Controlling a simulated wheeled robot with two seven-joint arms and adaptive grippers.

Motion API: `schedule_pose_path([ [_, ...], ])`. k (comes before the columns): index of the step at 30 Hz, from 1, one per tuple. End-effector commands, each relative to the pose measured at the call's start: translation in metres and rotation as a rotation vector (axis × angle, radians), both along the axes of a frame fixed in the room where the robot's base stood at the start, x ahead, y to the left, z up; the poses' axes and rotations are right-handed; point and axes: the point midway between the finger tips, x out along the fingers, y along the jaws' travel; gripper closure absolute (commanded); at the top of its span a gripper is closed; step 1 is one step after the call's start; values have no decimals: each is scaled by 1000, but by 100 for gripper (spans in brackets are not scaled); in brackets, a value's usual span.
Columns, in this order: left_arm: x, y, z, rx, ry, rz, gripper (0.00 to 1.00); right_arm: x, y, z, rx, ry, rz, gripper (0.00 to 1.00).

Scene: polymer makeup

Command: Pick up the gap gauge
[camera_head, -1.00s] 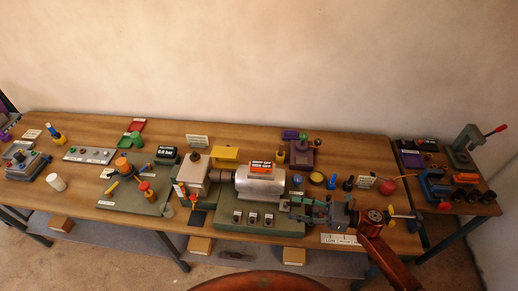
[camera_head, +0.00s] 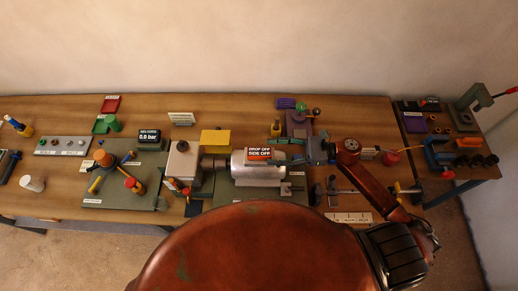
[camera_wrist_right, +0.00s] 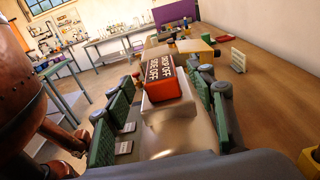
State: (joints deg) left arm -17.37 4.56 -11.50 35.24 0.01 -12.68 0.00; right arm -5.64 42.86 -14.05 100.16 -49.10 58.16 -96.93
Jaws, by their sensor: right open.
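I cannot tell for sure which thing is the gap gauge; none is legibly labelled so. My right gripper (camera_head: 286,152) is open, at the right end of the silver cylinder (camera_head: 243,171). In the right wrist view, its two green-padded fingers (camera_wrist_right: 168,95) stand apart on either side of the cylinder (camera_wrist_right: 182,132), with no thing clearly held. The right arm and hand hide part of the bench. My left gripper is out of view.
A white marked strip (camera_head: 348,217) lies at the bench's front right edge. A purple stand (camera_head: 297,122) is behind the gripper. A yellow block (camera_head: 215,138) and grey-white housing (camera_head: 182,162) stand left of the cylinder. Bare wood (camera_head: 355,118) shows at the back right.

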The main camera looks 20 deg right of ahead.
Motion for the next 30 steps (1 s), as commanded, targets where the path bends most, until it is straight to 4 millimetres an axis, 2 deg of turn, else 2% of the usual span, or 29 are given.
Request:
schedule_pose_path([
  [7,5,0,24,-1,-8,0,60,10,32,5,3,-2,2,49],
  [12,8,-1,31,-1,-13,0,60,15,50,1,2,0,2,49],
  [21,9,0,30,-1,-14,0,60,16,54,-2,0,0,1,50],
  [30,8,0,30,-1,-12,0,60,16,53,-2,0,0,1,71],
])
